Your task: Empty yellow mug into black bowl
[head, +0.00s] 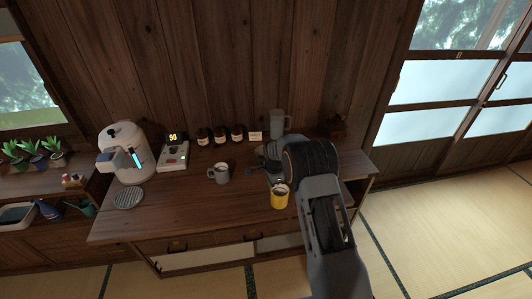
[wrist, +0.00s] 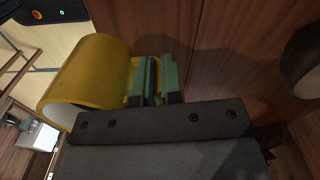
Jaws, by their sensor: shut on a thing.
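The yellow mug (head: 280,200) is near the front edge of the wooden counter, roughly upright in the head view, its opening dark. In the wrist view the mug (wrist: 90,70) fills the left side. My gripper (head: 279,184) is at the mug's back side; in the wrist view its green fingertips (wrist: 157,75) are closed at the mug's side, on what seems to be its handle. I cannot tell whether the mug touches the counter. I cannot make out the black bowl for certain; a dark rounded thing (wrist: 306,62) shows at the right edge of the wrist view.
A grey mug (head: 220,174) stands left of my gripper. A coffee machine (head: 128,152), a scale reading 90 (head: 173,154) and several brown jars (head: 220,135) stand farther left and back. A grey pitcher (head: 278,122) is behind my arm. The front middle of the counter is clear.

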